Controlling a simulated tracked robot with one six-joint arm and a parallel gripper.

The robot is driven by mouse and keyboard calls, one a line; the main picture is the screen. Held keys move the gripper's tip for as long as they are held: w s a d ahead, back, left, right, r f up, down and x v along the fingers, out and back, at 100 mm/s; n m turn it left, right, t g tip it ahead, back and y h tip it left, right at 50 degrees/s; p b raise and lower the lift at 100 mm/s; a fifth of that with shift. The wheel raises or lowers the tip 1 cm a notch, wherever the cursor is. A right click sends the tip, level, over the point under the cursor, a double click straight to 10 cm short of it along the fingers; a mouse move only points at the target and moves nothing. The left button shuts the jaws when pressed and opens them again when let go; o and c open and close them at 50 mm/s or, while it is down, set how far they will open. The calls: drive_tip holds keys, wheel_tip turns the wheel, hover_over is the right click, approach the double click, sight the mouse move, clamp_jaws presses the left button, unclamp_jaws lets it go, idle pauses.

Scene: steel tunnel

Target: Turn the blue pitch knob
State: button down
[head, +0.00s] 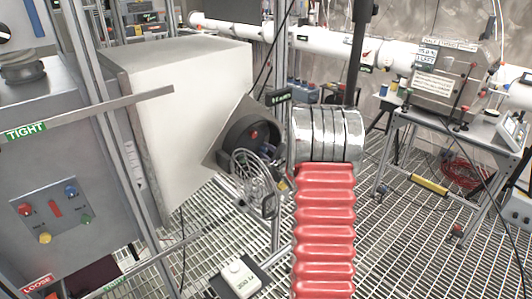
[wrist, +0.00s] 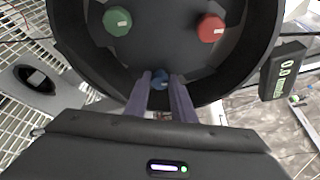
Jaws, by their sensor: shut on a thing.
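The blue pitch knob (wrist: 160,79) sits at the lower edge of a dark round housing (wrist: 66,40) in the wrist view. My gripper (wrist: 160,84) has its two fingers on either side of this knob and is shut on it. The fingers hide part of the knob's sides. A green knob (wrist: 117,21) is at the upper left in the same housing, and a red knob (wrist: 211,28) is at the upper right.
A small black display (wrist: 283,70) stands right of the housing; its digits seem to start with 0.0. A large pale box (head: 180,90) is behind to the left.

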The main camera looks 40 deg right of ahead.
drive_tip(key=shift+a+f, duration=0.15)
drive_tip(key=shift+a, duration=0.05)
drive_tip(key=c, duration=1.9)
unclamp_jaws()
drive_tip(key=o, duration=0.4)
drive_tip(key=shift+d, duration=0.1)
drive_tip(key=v, duration=0.7)
drive_tip(key=shift+s, duration=0.25)
